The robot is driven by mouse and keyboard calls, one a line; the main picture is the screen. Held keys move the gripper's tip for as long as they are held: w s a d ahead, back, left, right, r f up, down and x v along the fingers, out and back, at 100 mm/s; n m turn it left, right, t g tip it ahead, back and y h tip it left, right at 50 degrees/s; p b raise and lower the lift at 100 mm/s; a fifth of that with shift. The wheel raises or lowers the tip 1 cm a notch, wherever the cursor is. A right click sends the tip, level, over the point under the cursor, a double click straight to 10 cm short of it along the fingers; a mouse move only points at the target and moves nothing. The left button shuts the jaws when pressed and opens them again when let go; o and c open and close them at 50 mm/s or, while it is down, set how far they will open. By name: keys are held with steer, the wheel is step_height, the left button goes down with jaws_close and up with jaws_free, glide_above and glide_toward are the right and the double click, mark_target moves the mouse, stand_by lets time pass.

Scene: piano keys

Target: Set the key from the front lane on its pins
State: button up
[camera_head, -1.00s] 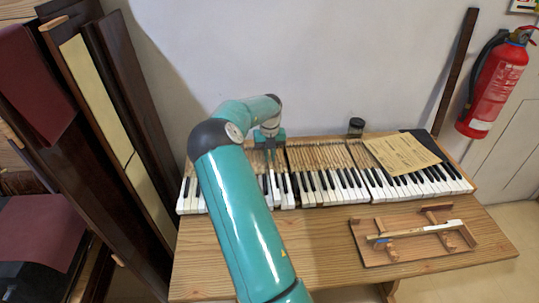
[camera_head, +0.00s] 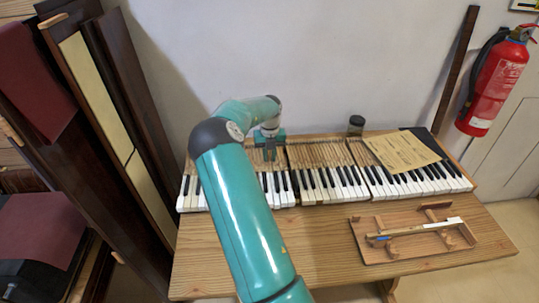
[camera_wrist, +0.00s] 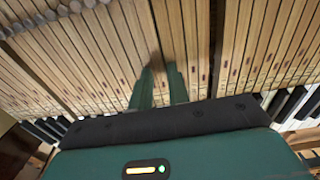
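My gripper (camera_head: 269,153) is over the right part of the left key section (camera_head: 240,157), above the wooden rear part of the keys. In the wrist view its two green fingers (camera_wrist: 161,88) stand a little apart over the long wooden key levers (camera_wrist: 105,65), and I see no key lifted between them. The keys under it lie side by side in the row; the pins there are hidden. A single wooden key with a white front end (camera_head: 425,229) lies on the wooden rack (camera_head: 376,253) at the right of the bench.
The bench (camera_head: 330,235) is clear in front of the keys, left of the rack. A paper sheet (camera_head: 401,151) lies over the right keys. Tall dark panels (camera_head: 130,110) lean at the left. A fire extinguisher (camera_head: 499,85) hangs at the right.

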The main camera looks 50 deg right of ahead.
steer(key=shift+r, duration=0.15)
stand_by(0.5)
steer(key=shift+r, duration=1)
steer(key=shift+o, duration=0.2)
steer(key=o, duration=0.5)
steer(key=shift+r, duration=2.45)
